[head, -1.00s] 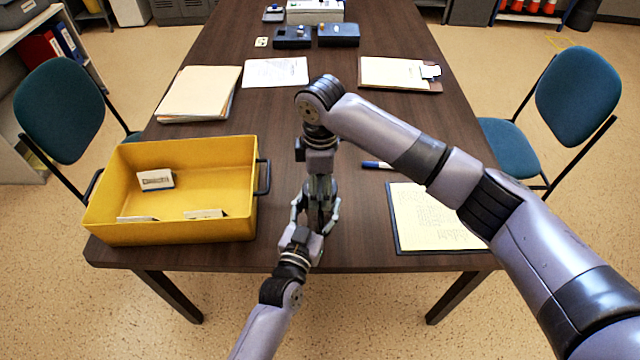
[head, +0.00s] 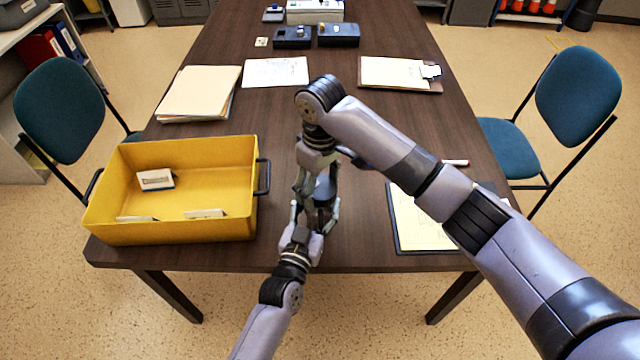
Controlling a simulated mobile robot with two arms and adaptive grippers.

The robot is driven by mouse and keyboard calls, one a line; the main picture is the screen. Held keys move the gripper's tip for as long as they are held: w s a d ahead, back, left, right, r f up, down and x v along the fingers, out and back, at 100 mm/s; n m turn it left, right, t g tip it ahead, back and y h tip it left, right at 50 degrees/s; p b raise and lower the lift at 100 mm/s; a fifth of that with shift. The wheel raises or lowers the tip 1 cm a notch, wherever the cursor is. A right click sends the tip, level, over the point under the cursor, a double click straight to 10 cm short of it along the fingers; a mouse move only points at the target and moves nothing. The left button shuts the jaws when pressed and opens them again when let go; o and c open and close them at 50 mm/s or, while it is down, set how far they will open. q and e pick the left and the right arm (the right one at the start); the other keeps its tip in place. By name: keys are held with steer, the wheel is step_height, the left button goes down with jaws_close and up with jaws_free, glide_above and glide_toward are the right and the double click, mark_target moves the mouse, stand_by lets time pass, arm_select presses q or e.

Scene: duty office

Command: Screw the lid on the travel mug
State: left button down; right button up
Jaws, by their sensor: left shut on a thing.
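The travel mug (head: 322,191) is a dark grey cylinder near the front middle of the table, partly hidden by both grippers. My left gripper (head: 315,218) comes up from the front and is shut around the mug's lower part. My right gripper (head: 321,180) is just above and around the mug's top, its fingers spread apart, one to the left and one to the right. The lid cannot be told apart from the mug in this view. Whether the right fingers touch the mug's top is hidden.
A yellow crate (head: 190,232) with a few small boxes stands to the left. A clipboard with a yellow pad (head: 415,225) lies to the right, partly under my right arm. A red-capped marker (head: 455,162) lies behind it. Folders (head: 200,92) and papers lie farther back.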

steer(key=shift+o, duration=1.2)
steer(key=shift+r, duration=0.15)
steer(key=shift+r, duration=2.15)
steer(key=shift+c, duration=0.3)
